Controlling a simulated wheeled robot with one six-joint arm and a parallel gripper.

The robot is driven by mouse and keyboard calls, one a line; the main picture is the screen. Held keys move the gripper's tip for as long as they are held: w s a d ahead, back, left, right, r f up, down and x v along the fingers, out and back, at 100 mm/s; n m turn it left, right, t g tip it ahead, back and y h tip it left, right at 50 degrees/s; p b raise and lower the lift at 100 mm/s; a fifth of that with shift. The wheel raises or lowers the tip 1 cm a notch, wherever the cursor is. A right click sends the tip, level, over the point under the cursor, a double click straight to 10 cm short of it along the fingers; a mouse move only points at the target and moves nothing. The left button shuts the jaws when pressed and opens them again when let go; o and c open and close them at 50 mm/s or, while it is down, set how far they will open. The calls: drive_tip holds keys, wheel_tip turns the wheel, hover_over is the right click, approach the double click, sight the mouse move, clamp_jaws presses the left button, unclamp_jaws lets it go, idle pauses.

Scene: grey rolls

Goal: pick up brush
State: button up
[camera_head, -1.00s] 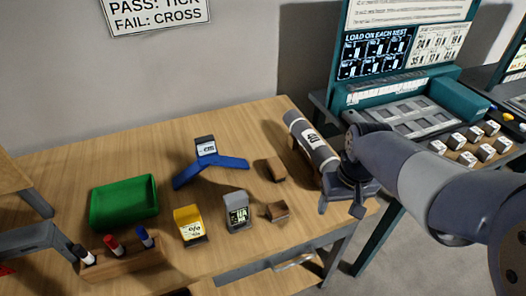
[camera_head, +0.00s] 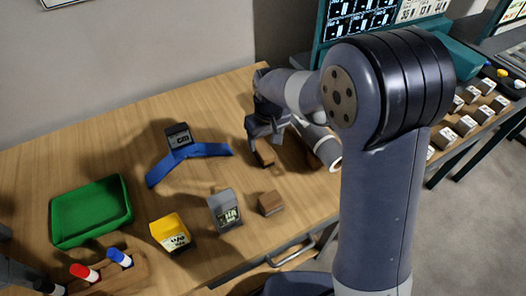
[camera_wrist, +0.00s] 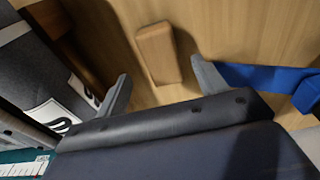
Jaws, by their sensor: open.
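No brush with visible bristles can be made out; the likeliest is a small brown block (camera_head: 265,157) on the table, with rounded edges. In the wrist view the brown block (camera_wrist: 157,52) lies between and beyond my fingertips, apart from both. My gripper (camera_head: 264,138) is open above the block, with its fingers (camera_wrist: 163,75) on either side and nothing held. In the head view my gripper partly hides the block.
A grey roll (camera_head: 322,146) lies close right of the block; it fills the left of the wrist view (camera_wrist: 35,75). A blue angled piece (camera_head: 190,157) is left. A second brown block (camera_head: 270,203), grey box (camera_head: 224,210) and yellow box (camera_head: 170,233) stand nearer. A green tray (camera_head: 90,212) is far left.

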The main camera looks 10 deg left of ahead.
sight(264, 148)
drive_tip(key=shift+w+a+f, duration=0.15)
drive_tip(key=shift+a+f, duration=0.05)
drive_tip(key=shift+f, duration=1.05)
drive_tip(key=shift+w+a+f, duration=0.1)
drive_tip(key=shift+a+f, duration=0.05)
drive_tip(key=shift+f, duration=1.1)
drive_tip(key=shift+f, duration=0.25)
drive_tip(key=c, duration=1.2)
wheel_tip(264, 148, up, 11)
drive_tip(key=shift+f, duration=0.2)
drive_tip(key=o, duration=0.5)
drive_tip(key=shift+c, duration=1.4)
